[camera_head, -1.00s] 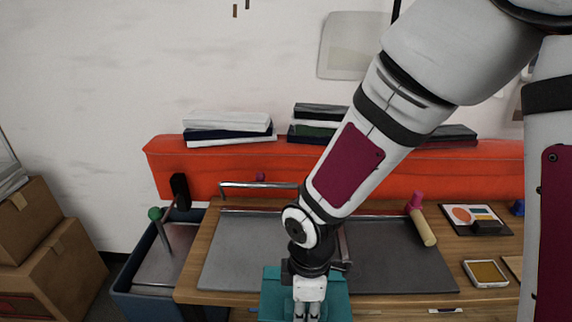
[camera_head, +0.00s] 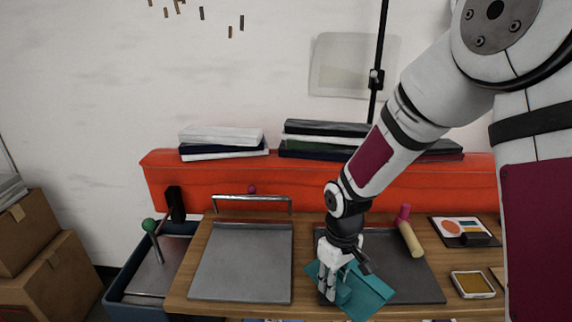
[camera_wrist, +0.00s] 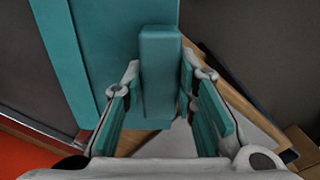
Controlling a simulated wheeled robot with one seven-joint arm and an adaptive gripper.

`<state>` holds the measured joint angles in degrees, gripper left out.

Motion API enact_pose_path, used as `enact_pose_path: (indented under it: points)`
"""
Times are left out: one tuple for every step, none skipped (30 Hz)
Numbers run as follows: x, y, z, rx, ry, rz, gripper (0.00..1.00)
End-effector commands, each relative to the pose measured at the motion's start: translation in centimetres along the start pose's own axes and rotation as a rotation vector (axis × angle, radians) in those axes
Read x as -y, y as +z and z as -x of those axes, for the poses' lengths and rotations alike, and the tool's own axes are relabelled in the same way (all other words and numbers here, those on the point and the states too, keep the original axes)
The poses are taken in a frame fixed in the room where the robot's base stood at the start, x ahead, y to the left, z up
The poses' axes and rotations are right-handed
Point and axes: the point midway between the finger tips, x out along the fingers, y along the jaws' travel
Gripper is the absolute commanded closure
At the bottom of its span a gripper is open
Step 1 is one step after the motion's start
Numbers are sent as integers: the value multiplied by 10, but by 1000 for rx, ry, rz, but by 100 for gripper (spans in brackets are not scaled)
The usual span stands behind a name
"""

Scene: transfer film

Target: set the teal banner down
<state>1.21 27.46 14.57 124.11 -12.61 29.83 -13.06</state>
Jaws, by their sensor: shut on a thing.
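The teal banner (camera_head: 368,292) is a flat teal piece with a raised block-like grip, which stands out in the wrist view (camera_wrist: 158,75). My gripper (camera_head: 327,290) is shut on that grip, with a finger on each side of it. The banner is turned askew over the front left part of the right-hand dark grey plate (camera_head: 415,275). Whether it touches the plate or hangs just above it, I cannot tell. My fingers and wrist hide part of it.
A lighter grey plate (camera_head: 240,262) with a bar handle lies bare on the wooden table (camera_head: 200,255) at left. A roller (camera_head: 410,238), a colour card (camera_head: 458,229) and an ochre pad (camera_head: 471,284) lie at right. A blue bin (camera_head: 123,285) stands left.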

Motion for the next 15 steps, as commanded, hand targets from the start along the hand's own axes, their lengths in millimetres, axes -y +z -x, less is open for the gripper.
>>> enact_pose_path:
  points:
    - [-20, -3, -2, -2, 1, -112, 100]
    - [-32, -4, -3, -1, 1, -183, 100]
    - [-46, -5, -4, 0, 2, -272, 100]
    - [-56, -6, -5, -1, 3, -334, 100]
    - [-65, -6, -6, 0, 4, -390, 100]
    - [-75, -6, -6, -1, 5, -453, 100]
    - [-82, -5, -7, 0, 5, -494, 100]
    - [-88, -5, -7, 0, 6, -529, 100]
    - [-93, -4, -8, 1, 7, -565, 100]
    - [-97, -4, -8, 0, 7, -587, 100]
    - [-99, -4, -8, 0, 7, -603, 100]
    - [-102, -4, -8, -1, 7, -620, 100]
    - [-103, -4, -8, -1, 7, -626, 100]
    - [-103, -4, -8, -1, 7, -630, 100]
    - [-104, -4, -8, -1, 8, -631, 100]
